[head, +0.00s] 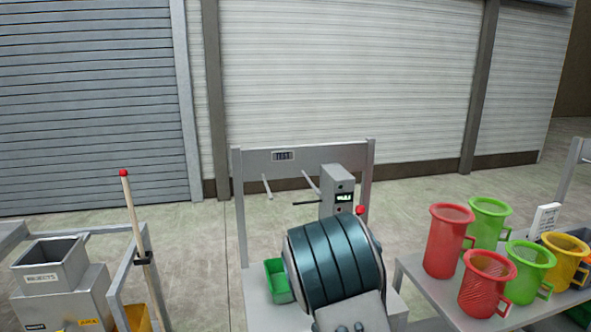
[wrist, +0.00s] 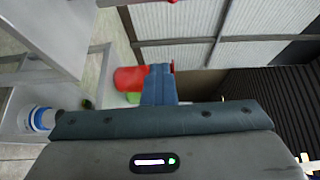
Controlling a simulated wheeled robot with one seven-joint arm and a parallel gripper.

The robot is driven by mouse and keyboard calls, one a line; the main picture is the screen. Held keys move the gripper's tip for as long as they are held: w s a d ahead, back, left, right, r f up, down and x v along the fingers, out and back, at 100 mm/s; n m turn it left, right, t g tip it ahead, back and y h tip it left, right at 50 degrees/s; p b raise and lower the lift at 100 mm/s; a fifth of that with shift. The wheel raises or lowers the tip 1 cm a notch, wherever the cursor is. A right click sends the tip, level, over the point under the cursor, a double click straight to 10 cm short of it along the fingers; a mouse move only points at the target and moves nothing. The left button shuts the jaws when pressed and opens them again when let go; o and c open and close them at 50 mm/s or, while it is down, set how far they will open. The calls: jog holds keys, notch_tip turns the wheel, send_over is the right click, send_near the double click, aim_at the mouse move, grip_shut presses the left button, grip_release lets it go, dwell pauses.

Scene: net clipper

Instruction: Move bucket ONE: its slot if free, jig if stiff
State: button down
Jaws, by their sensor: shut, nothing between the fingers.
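Several mesh-like buckets with handles stand on a grey table (head: 428,283) at the right of the head view. They are a tall red bucket (head: 446,242), a shorter red one (head: 487,284), a rear green one (head: 489,217), a front green one (head: 528,271) and a yellow one (head: 565,262). I cannot read which is bucket ONE. My gripper (wrist: 159,76) is shut and empty in the wrist view. A red bucket (wrist: 129,79) and a bit of green show beyond it, apart from it. I cannot identify the slot.
A grey frame (head: 240,205) with pegs and a grey display box (head: 337,190) stands in the middle; my arm hides part of its bench. A green bin (head: 277,282) sits there. At left are a labelled grey hopper (head: 48,264) and a red-tipped stick (head: 134,218). A card (head: 544,219) stands behind the buckets.

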jog(key=s+a+r+n+g+y+b, duration=0.1)
jog(key=s+n+g+y, duration=0.2)
jog(key=s+n+g, duration=0.1)
jog(key=s+a+r+n+g+y+b, duration=0.2)
jog(key=s+n+g+y, duration=0.1)
jog(key=s+n, duration=0.4)
jog(key=shift+a+n+g, duration=0.25)
jog(key=shift+n+g, duration=0.55)
jog(key=shift+n, duration=0.2)
jog(key=c, duration=1.9)
grip_release()
jog(key=s+r+n+g, duration=0.1)
jog(key=s+n, duration=0.1)
jog(key=s, duration=0.3)
jog(key=s+d+r+n+g+b, duration=0.1)
jog(key=s+n+g, duration=0.1)
jog(key=s, duration=0.3)
jog(key=s+n+g+b, duration=0.1)
jog(key=s+n, duration=0.3)
jog(key=s, duration=0.1)
jog(key=shift+s+d+r+h, duration=0.35)
jog(key=shift+r+h, duration=0.05)
jog(key=o, duration=0.5)
jog(key=shift+s+g, duration=0.15)
jog(key=shift+g, duration=0.15)
jog(key=shift+o, duration=0.2)
jog(key=shift+n, duration=0.3)
